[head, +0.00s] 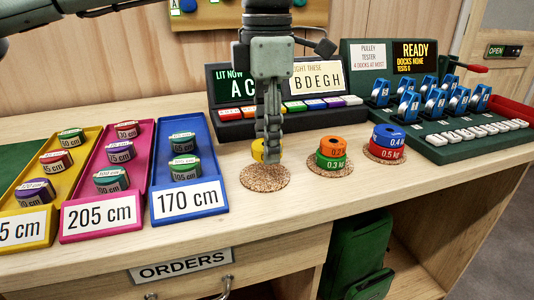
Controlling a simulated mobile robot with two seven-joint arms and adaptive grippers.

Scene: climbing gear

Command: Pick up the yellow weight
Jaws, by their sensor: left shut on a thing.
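The yellow weight (258,150) is at the left cork coaster (265,180) on the wooden counter, mostly hidden behind my left gripper (270,155). My left gripper points down over this coaster and its fingers are shut on the yellow weight. I cannot tell whether the weight touches the cork. To the right, an orange weight (333,146) lies on a green 0.3 kg weight (331,162) on the middle coaster. A blue 0.4 kg weight (388,133) lies on a red 0.5 kg weight (384,153) on the right coaster. My right gripper is not in view.
Yellow, pink (137,210) and blue (216,181) trays with rolled slings stand at the left. A dark box with lit signs (226,113) stands behind the gripper. A green pulley tester (432,145) with blue pulleys stands at the right. The counter's front strip is clear.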

